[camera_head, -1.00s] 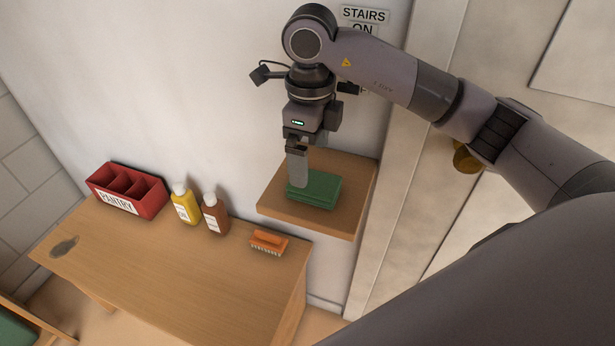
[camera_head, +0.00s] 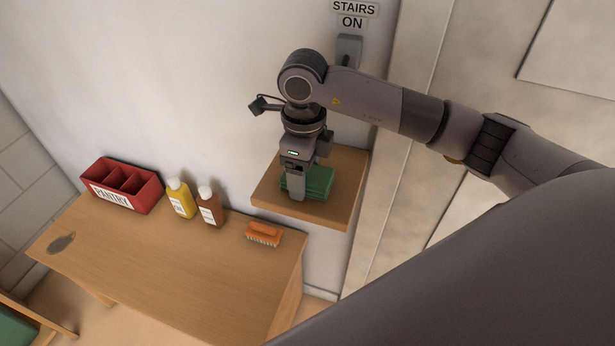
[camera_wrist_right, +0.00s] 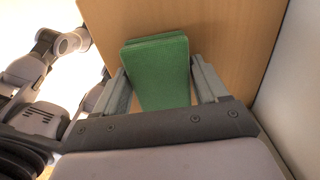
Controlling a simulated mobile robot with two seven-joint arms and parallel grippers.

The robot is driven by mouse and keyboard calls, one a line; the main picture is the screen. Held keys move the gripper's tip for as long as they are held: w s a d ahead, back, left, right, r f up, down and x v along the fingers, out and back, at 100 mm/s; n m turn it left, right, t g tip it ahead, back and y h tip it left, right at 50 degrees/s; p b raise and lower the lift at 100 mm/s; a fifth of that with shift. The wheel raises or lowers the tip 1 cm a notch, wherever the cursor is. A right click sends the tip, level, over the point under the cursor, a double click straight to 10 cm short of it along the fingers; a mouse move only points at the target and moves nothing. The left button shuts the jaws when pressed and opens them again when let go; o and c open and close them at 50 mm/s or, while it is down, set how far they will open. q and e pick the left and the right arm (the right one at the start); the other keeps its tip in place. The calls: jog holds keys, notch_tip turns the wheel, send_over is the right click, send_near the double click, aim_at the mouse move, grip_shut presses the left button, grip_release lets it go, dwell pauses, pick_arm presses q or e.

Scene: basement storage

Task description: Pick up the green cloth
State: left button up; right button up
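The green cloth (camera_head: 320,181) is a folded, layered stack on a small wooden wall shelf (camera_head: 345,205). My right gripper (camera_head: 297,194) points down over it, and one finger hides part of the cloth in the head view. In the right wrist view, the green cloth (camera_wrist_right: 158,75) lies between the two fingers of my right gripper (camera_wrist_right: 160,72). The fingers are apart, one along each side of the cloth. A small gap shows at the right finger; contact at the left finger is unclear. My left gripper is not in view.
Below left of the shelf, a wooden table (camera_head: 170,265) holds a red PANTRY box (camera_head: 122,186), a yellow bottle (camera_head: 181,199), a brown bottle (camera_head: 210,207) and an orange brush (camera_head: 264,234). A wall switch (camera_head: 348,50) is behind the arm. A door is at right.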

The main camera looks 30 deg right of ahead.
jog(key=shift+r, duration=0.1)
dwell(0.3)
jog(key=shift+s+a+r+b, duration=0.1)
jog(key=shift+a+r+b, duration=0.05)
jog(key=shift+r+b, duration=0.15)
notch_tip(320, 180, up, 6)
jog(key=shift+a+r+b, duration=0.1)
jog(key=shift+r+b, duration=0.15)
jog(key=shift+b, duration=0.15)
jog(key=s+a+b, duration=0.2)
jog(key=s+a, duration=1.1)
jog(key=a, duration=0.1)
jog(key=shift+a+f, duration=0.15)
jog(key=shift+a, duration=0.1)
jog(key=o, duration=0.5)
jog(key=c, duration=0.4)
